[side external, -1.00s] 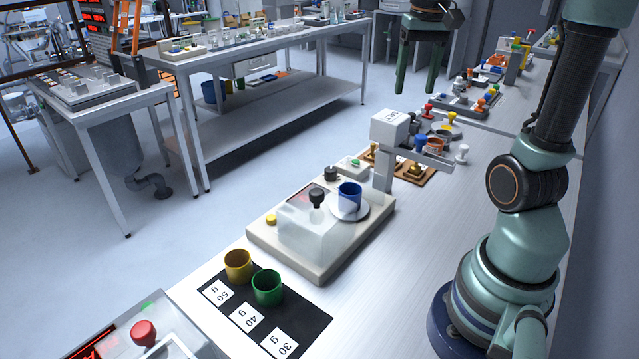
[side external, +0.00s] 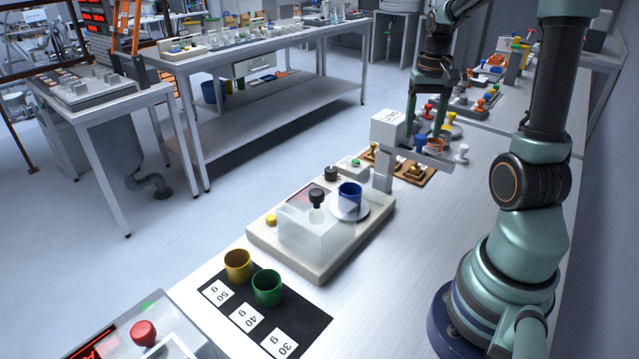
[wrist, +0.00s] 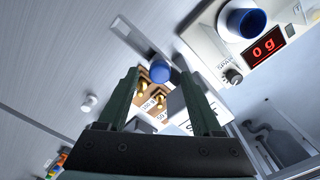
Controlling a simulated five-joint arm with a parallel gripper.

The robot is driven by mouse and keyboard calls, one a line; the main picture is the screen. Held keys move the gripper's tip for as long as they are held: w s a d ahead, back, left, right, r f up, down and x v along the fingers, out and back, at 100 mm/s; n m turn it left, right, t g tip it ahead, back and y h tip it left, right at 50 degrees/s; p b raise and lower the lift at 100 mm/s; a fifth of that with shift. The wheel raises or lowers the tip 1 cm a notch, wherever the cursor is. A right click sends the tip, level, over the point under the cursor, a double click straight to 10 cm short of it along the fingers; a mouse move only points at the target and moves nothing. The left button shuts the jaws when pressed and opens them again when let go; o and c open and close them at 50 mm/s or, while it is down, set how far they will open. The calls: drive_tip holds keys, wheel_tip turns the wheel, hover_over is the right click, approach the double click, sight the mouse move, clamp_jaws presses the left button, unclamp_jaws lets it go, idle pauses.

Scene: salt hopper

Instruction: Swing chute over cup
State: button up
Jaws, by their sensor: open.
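The white salt hopper (side external: 390,126) stands on a grey post behind the scale. Its grey chute (side external: 428,159) points right in the side view, away from the cup. The blue cup (side external: 350,196) stands upright on the scale's round pan; it also shows in the wrist view (wrist: 243,22). My gripper (side external: 426,128) is open, pointing down above the chute area. In the wrist view, a blue knob (wrist: 160,72) lies between my fingertips (wrist: 160,82) beside the grey chute bar (wrist: 143,40). I cannot tell whether the knob is on the chute or whether anything touches it.
The scale (side external: 262,240) has a clear cover and a display (wrist: 264,47) reading 0 g. Brass weights sit on a wooden board (side external: 430,180) near the hopper. A white knob (side external: 461,153) stands to the right. Yellow (side external: 238,266) and green (side external: 267,288) cups stand in front.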

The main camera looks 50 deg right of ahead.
drive_tip(key=shift+f, duration=0.5)
clamp_jaws()
idle(1.2)
